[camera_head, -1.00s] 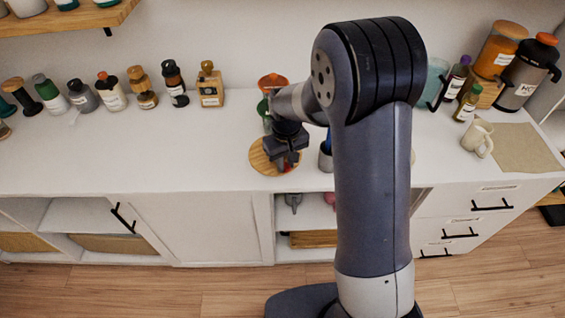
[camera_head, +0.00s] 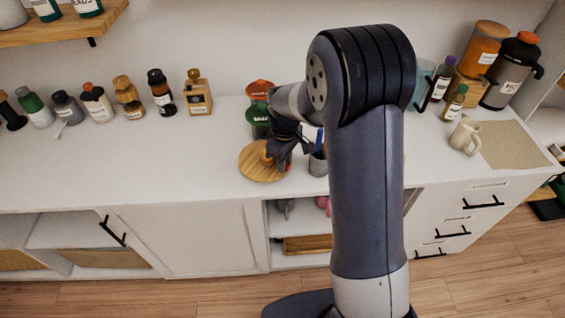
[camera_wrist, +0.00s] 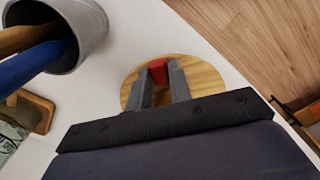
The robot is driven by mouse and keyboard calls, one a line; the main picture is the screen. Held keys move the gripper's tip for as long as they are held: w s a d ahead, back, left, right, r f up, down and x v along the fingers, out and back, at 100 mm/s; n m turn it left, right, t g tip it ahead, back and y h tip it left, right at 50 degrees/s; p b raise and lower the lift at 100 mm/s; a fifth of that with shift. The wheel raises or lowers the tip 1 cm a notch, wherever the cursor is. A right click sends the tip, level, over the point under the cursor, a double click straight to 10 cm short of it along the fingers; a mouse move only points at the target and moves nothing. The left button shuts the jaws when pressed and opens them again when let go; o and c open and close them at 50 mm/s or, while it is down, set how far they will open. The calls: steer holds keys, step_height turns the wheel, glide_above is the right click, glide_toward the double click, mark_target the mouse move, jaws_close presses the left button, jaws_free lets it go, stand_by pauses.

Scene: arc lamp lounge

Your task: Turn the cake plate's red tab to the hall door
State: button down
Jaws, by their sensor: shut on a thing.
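The cake plate (camera_head: 258,171) is a round wooden disc on the white counter, near its front edge. It also shows in the wrist view (camera_wrist: 207,79). Its red tab (camera_wrist: 158,69) stands at the plate's edge in the wrist view, between my fingertips. My gripper (camera_wrist: 160,76) is shut on the red tab. I cannot pick out the hall door in either view.
A grey cup (camera_wrist: 88,20) holding a blue and a wooden handle stands close beside my gripper. Green and orange-topped jars (camera_head: 257,112) stand just behind the plate. A beige mug (camera_head: 465,136) is farther right. The counter left of the plate (camera_head: 180,150) is clear.

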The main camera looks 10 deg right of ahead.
steer(key=shift+w+d+n, duration=0.3)
steer(key=shift+w+n, duration=0.25)
steer(key=shift+n, duration=0.4)
steer(key=shift+w+d+n, duration=0.25)
steer(key=shift+w+n, duration=0.25)
steer(key=shift+n, duration=0.45)
steer(key=shift+w+d+n, duration=0.15)
steer(key=shift+w+n, duration=0.7)
steer(key=shift+n, duration=0.65)
steer(key=shift+w, duration=0.1)
steer(key=c, duration=1.3)
jaws_free()
steer(key=shift+r, duration=0.15)
step_height(320, 180, up, 11)
steer(key=shift+f+b, duration=0.2)
steer(key=shift+b, duration=0.15)
